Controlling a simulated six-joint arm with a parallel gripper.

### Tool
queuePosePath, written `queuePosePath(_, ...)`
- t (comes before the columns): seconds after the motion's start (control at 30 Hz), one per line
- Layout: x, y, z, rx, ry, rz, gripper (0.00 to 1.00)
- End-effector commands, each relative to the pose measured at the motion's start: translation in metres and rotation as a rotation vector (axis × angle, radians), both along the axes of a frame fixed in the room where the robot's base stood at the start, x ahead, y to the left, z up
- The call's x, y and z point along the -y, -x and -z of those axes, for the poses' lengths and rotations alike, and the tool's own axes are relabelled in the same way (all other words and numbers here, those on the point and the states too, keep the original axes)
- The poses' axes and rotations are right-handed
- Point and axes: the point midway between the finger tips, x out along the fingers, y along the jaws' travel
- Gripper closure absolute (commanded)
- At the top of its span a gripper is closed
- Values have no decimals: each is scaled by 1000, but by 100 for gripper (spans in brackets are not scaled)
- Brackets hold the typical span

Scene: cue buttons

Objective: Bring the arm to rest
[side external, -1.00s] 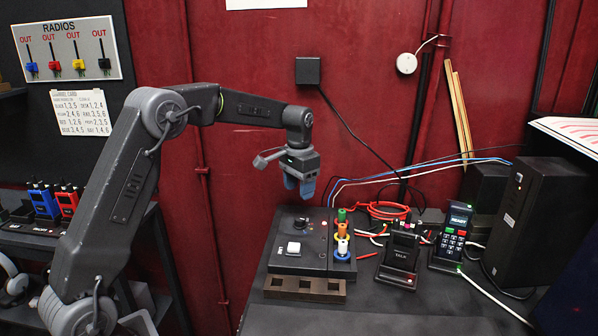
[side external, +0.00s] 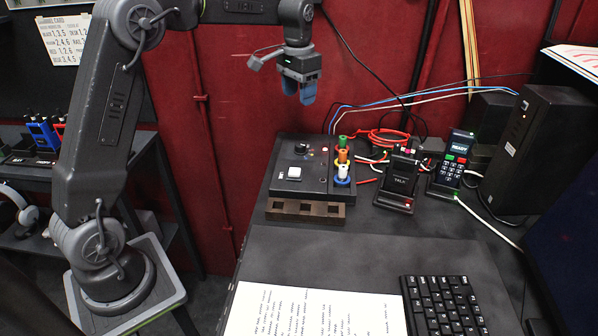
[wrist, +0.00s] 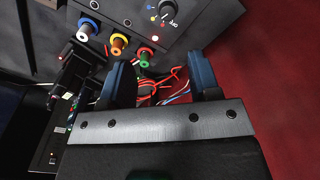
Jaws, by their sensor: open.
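My gripper (side external: 299,92) hangs in the air above and behind the black control box (side external: 310,155), its two blue fingers pointing down. It is open and empty, touching nothing. In the wrist view the two blue fingers (wrist: 165,80) stand apart with only cables and floor seen between them. My arm reaches across from the left, elbow high.
A dark block with square holes (side external: 305,210) lies in front of the box. A talk handset (side external: 397,180) and a keypad device (side external: 452,162) stand to the right, with loose cables behind. Papers (side external: 310,310) and a keyboard (side external: 445,305) lie at the front. The red wall is behind.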

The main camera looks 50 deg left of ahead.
Motion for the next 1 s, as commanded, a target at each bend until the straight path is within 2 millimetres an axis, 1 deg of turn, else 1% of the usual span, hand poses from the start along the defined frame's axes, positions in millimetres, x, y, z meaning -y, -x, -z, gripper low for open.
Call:
queuePosePath(0.03,10,11,-12,23,-6,2,43)
queuePosePath(0.07,16,19,-18,37,-9,2,43)
queuePosePath(0.17,39,50,-37,92,-19,2,43)
queuePosePath(0.2,47,63,-43,115,-22,2,43)
queuePosePath(0.27,60,84,-50,149,-25,1,43)
queuePosePath(0.3,67,99,-53,171,-26,1,43)
queuePosePath(0.37,79,121,-57,205,-28,0,43)
queuePosePath(0.4,85,136,-57,227,-27,-1,43)
queuePosePath(0.43,90,147,-58,246,-27,-2,43)
queuePosePath(0.5,101,174,-55,286,-25,-3,43)
queuePosePath(0.57,109,196,-51,320,-21,-2,43)
queuePosePath(0.6,113,210,-47,343,-18,-4,43)
queuePosePath(0.7,123,241,-34,391,-9,-5,43)
queuePosePath(0.83,130,269,-17,438,2,-8,43)
queuePosePath(0.9,132,277,-11,453,7,-8,43)
queuePosePath(1.0,133,283,-6,465,10,-8,43)
